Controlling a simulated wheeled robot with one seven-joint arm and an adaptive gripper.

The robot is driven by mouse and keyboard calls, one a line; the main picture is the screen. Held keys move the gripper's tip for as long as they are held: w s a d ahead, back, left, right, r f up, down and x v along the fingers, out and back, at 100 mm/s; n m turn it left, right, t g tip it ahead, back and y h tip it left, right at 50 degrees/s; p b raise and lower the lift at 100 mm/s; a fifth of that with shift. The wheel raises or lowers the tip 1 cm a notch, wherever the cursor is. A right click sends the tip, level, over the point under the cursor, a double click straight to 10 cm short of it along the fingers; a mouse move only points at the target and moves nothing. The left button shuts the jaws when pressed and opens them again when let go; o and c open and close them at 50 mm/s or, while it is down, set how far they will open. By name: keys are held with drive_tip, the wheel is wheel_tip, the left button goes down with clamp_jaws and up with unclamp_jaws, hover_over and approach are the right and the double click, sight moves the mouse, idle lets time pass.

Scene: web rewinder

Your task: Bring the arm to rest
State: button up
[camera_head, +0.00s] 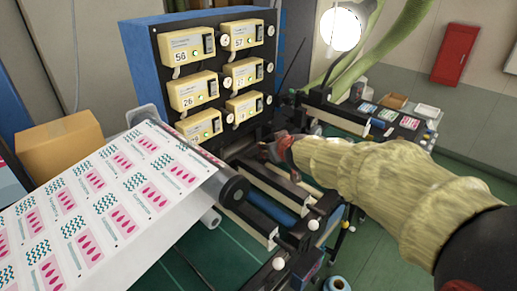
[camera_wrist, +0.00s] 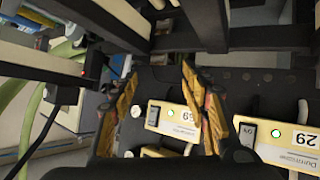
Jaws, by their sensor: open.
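My gripper (camera_head: 268,152) is at the end of my arm, in front of the lower right of the blue-and-black panel of yellow units (camera_head: 187,48). In the wrist view my gripper (camera_wrist: 160,78) has its two orange-yellow fingers spread, with nothing between them. Past the fingers are a dark plate and numbered yellow units (camera_wrist: 285,130), which appear upside down there. My arm comes in from the right of the head view, above the rails of the machine. Whether the fingers touch anything is not clear.
A printed web (camera_head: 95,195) runs over a roller (camera_head: 234,190) at the left. Dark rails and a blue roller (camera_head: 278,207) lie below my gripper. A cardboard box (camera_head: 58,148) stands left. Green hoses (camera_head: 395,42) hang behind. Green floor (camera_head: 400,260) is open at the lower right.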

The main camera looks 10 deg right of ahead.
idle(0.3)
drive_tip(key=s+a+r+g+y, duration=0.1)
drive_tip(key=s+a+g+y, duration=0.2)
drive_tip(key=s, duration=1.6)
drive_tip(key=s+d+f+m+g+h, duration=0.1)
drive_tip(key=s+f+g, duration=0.1)
drive_tip(key=s, duration=0.7)
drive_tip(key=s+d+f+m+g+h, duration=0.1)
drive_tip(key=s+f+h, duration=0.15)
drive_tip(key=s, duration=0.65)
wheel_tip(320, 180, down, 20)
drive_tip(key=s+b, duration=0.1)
drive_tip(key=b, duration=1.8)
drive_tip(key=shift+s+d+r+m, duration=0.15)
drive_tip(key=shift+d+m, duration=0.15)
drive_tip(key=shift+d, duration=0.1)
drive_tip(key=shift+y, duration=0.25)
